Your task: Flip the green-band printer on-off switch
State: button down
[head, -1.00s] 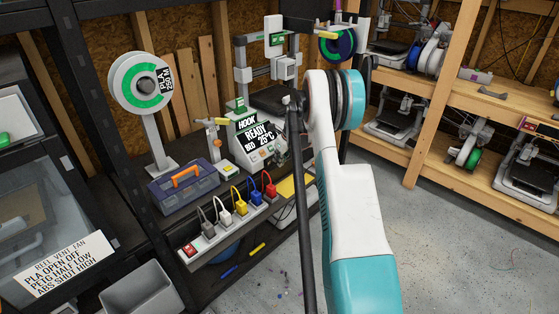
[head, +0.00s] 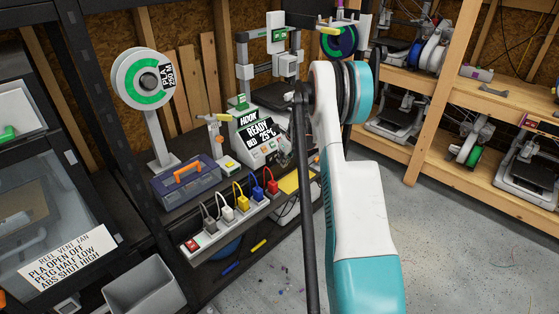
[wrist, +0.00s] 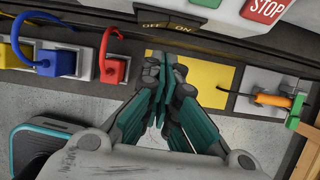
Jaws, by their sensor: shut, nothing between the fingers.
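The green-band printer (head: 255,137) stands on the dark shelf in the head view, its sloped panel reading READY and 25°C. In the wrist view its on-off switch (wrist: 168,27) is a dark piece labelled OFF and ON on the front edge, at the top of the picture. Which way it is set I cannot tell. My gripper (wrist: 165,62) has its teal fingers together and empty, just below the switch in the wrist view. Contact with the switch is not clear. In the head view my fingers are not clearly visible behind my arm.
A power strip (head: 209,236) with several coloured plugs runs along the shelf front, close left of my gripper. A STOP button (wrist: 264,9) sits right of the switch. A toolbox (head: 187,186) and a spool stand (head: 160,140) are at left.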

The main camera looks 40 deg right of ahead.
jog(key=s+p+v, duration=0.1)
jog(key=p+v, duration=0.3)
jog(key=v, duration=0.6)
jog(key=shift+s, duration=0.4)
